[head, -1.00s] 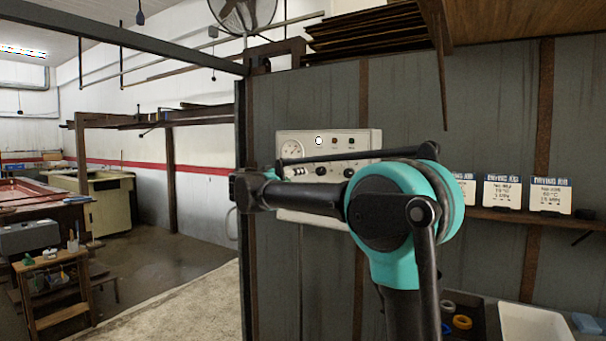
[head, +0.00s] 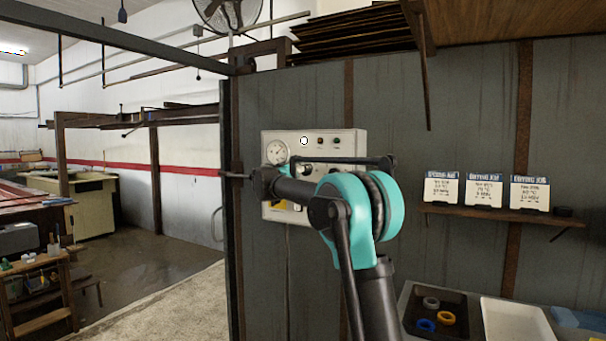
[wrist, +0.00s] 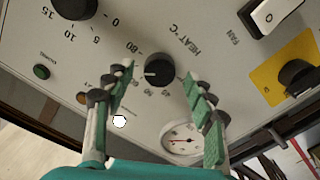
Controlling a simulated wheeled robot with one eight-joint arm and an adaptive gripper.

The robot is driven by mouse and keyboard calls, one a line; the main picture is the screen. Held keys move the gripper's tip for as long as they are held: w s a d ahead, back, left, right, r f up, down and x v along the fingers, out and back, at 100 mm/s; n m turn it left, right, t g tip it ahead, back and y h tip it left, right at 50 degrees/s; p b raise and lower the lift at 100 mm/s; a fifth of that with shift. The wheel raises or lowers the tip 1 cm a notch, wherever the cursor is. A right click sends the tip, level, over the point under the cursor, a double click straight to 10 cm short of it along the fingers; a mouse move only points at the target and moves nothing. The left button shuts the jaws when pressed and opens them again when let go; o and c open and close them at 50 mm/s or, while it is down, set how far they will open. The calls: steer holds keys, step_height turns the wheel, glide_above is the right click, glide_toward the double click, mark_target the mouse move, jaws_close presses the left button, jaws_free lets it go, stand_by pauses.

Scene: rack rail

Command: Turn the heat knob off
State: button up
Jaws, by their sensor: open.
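The control panel (head: 345,146) is a pale box on the grey wall in the head view. In the wrist view it appears upside down and fills most of the picture. The black heat knob (wrist: 159,70) sits beside the "HEAT °C" lettering and a printed number scale. A short white mark shows on its left side. My gripper (wrist: 157,79) is open, with one green-padded finger on each side of the heat knob and gaps between. In the head view my arm covers the lower panel, so the heat knob is hidden there.
Nearby on the panel are a timer-like knob (wrist: 75,6), a fan switch (wrist: 268,14), a black knob on a yellow plate (wrist: 297,76) and a round gauge (wrist: 183,141). A shelf with sign cards (head: 483,190) and a black tray (head: 436,312) are at right.

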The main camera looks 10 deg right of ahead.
steer(key=shift+w+d, duration=0.35)
steer(key=shift+w, duration=0.1)
steer(key=c, duration=1.2)
steer(key=shift+o, duration=0.2)
